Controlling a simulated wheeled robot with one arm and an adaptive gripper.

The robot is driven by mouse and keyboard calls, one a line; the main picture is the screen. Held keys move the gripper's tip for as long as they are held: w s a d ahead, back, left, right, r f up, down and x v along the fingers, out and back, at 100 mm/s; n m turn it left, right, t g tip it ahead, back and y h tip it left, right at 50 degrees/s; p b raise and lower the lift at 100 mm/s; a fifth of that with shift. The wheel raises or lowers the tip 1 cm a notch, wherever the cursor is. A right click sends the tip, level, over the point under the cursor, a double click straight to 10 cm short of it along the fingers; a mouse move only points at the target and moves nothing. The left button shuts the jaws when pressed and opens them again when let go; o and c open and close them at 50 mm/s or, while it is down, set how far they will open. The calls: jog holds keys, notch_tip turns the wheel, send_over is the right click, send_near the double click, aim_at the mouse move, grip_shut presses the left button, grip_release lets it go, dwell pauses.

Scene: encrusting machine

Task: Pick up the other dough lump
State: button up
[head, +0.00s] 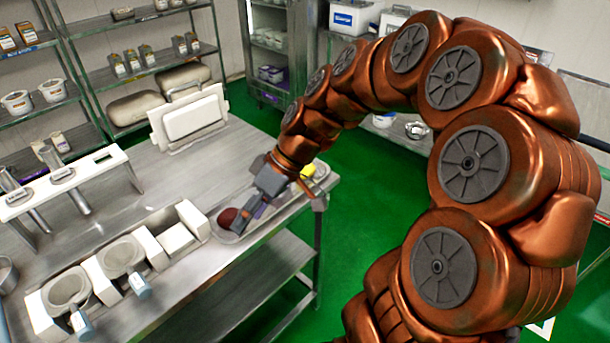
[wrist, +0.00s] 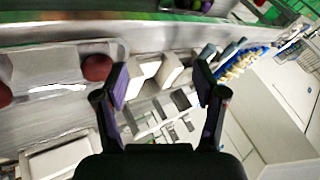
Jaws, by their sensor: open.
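A reddish-brown dough lump (head: 228,217) sits at the near left end of a metal tray (head: 222,236) on the steel table. In the wrist view one reddish-brown lump (wrist: 97,67) lies just left of my left finger, partly close behind it. A second reddish-brown lump (wrist: 4,95) is cut off at the left edge of that view. My gripper (wrist: 162,78) is open and nothing is between its fingers. In the head view my gripper (head: 258,208) is over the tray, just right of the lump, and its fingers are partly hidden.
White block-shaped machine parts (head: 176,240) stand left of the tray. A white panel (head: 190,117) stands at the table's back. Green floor lies right of the table.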

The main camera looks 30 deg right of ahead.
aim_at(313, 168)
jog(key=w+d+f+t+b, duration=0.1)
jog(key=w+d, duration=0.2)
jog(key=d, duration=0.1)
jog(key=w+d+f+t+y, duration=0.1)
jog(key=w+d+t, duration=0.1)
jog(key=d, duration=0.3)
jog(key=w+d+f+t+b, duration=0.1)
jog(key=w+d+t, duration=0.1)
jog(key=w+d, duration=0.2)
jog(key=shift+w+d+f+n+y+b, duration=0.25)
jog(key=shift+w+f+n+y+b, duration=0.05)
jog(key=shift+f+n+y, duration=0.1)
jog(key=d+f+t, duration=0.1)
jog(key=d, duration=0.4)
jog(key=w+d+f+t+h+b, duration=0.1)
jog(key=d+f, duration=0.1)
jog(key=d, duration=0.3)
jog(key=d+f+t, duration=0.1)
jog(key=d+t, duration=0.1)
jog(key=d, duration=0.3)
jog(key=shift+w+d+f+h+b, duration=0.3)
jog(key=shift+w+f, duration=0.05)
jog(key=shift+f, duration=0.05)
jog(key=shift+p+x, duration=1.3)
jog(key=shift+x, duration=2.5)
jog(key=shift+s, duration=0.1)
jog(key=c, duration=0.8)
jog(key=shift+r, duration=0.1)
